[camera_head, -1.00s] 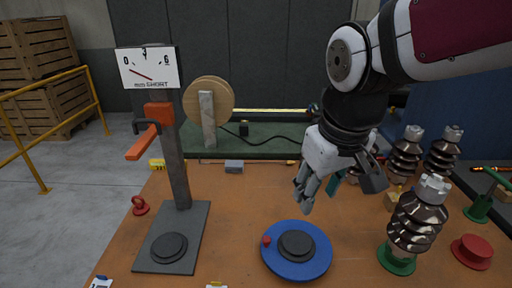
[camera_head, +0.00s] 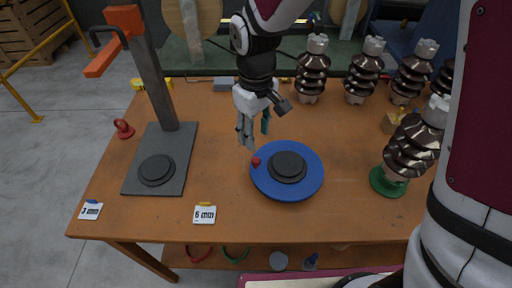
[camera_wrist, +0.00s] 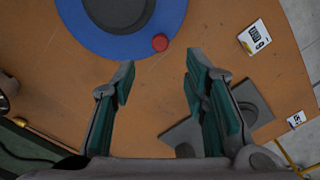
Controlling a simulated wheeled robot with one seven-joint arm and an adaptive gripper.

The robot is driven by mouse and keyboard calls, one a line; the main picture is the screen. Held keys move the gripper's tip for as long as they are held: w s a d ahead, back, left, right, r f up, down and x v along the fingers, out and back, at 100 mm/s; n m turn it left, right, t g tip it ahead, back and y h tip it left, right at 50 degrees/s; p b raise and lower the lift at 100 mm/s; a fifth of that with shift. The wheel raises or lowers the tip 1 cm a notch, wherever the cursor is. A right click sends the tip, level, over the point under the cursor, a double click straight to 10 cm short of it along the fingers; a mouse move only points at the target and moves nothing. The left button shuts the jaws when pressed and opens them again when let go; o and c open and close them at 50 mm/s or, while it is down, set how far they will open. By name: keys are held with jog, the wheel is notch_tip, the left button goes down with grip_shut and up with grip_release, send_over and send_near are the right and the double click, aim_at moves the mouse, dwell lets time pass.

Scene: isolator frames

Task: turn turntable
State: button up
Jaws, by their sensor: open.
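The turntable is a blue disc (camera_head: 302,187) with a dark round hub (camera_head: 288,166) and a small red knob (camera_head: 256,162) near its left rim. It lies flat on the brown table. In the wrist view the blue disc (camera_wrist: 88,38) is at the top, with the red knob (camera_wrist: 160,42) on its rim. My gripper (camera_head: 252,130) is at the back left of the disc, pointing down. In the wrist view my gripper (camera_wrist: 158,72) is open and empty, its fingers apart. The knob shows just beyond the fingertips, between them and not touched.
A grey stand (camera_head: 160,80) with an orange arm is at the left, on a plate (camera_head: 183,172). Brown ribbed insulators (camera_head: 313,72) stand along the back and right. Number cards (camera_head: 204,215) lie near the front edge. The table (camera_head: 225,180) between stand and disc is clear.

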aim_at(256, 160)
notch_tip(256, 160, down, 10)
jog(key=shift+r, duration=0.15)
dwell(0.3)
grip_shut()
